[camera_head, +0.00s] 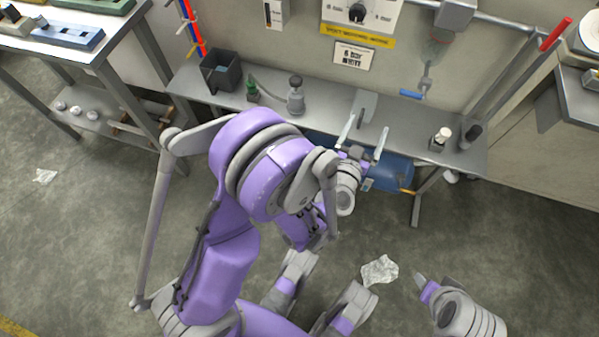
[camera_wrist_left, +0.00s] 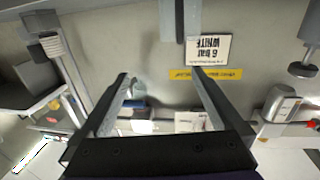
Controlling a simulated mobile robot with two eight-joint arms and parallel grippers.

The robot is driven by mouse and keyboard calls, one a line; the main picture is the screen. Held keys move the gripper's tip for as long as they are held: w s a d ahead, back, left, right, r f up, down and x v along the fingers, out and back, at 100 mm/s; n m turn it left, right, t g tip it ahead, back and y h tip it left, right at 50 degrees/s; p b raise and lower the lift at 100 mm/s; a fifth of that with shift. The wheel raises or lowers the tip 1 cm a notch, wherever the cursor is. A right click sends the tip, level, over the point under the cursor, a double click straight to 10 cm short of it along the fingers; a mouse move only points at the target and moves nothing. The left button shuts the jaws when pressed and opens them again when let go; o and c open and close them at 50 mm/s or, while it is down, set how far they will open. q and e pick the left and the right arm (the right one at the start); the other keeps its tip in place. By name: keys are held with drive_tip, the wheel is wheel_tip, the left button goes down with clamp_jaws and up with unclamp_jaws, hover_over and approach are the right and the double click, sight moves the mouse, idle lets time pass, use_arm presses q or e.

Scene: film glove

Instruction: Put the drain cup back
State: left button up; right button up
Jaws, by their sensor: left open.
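I cannot tell for sure which item is the drain cup. On the grey bench (camera_head: 330,125) stand a dark square container (camera_head: 220,72) with blue inside, a grey knobbed fitting (camera_head: 296,95), a white-topped dark piece (camera_head: 440,137) and a dark cylinder (camera_head: 468,136). My left gripper (camera_head: 366,126) is over the bench's front edge, fingers pointing to the back wall, open and empty. A grey bracket (camera_head: 364,104) shows close to its fingertips. The left wrist view shows nothing between its fingers (camera_wrist_left: 158,76). My right gripper (camera_head: 434,282) is low at the right, away from the bench; its jaws are unclear.
A blue tank (camera_head: 390,172) lies under the bench. A wall panel with a black knob (camera_head: 357,12) and sign (camera_head: 352,56) is behind. A second table (camera_head: 75,38) stands left, another (camera_head: 583,95) right. Crumpled paper (camera_head: 380,270) lies on the floor.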

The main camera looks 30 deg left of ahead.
use_arm(q)
drive_tip(key=s+d+r+m+g+h, duration=0.3)
drive_tip(key=s+r+m+g+h, duration=0.1)
drive_tip(key=s+h, duration=0.15)
drive_tip(key=s+a+f+g+y, duration=0.1)
drive_tip(key=s+a+g, duration=0.2)
drive_tip(key=s, duration=0.4)
drive_tip(key=s+a+f+n+g+y, duration=0.1)
drive_tip(key=s+a+f+g, duration=0.1)
drive_tip(key=s, duration=0.5)
drive_tip(key=s+a+f+n+g+y, duration=0.1)
drive_tip(key=s+a+g, duration=0.2)
drive_tip(key=s, duration=0.3)
drive_tip(key=shift+s+a+f+g, duration=0.35)
drive_tip(key=shift+s+g, duration=0.05)
drive_tip(key=shift+g, duration=0.2)
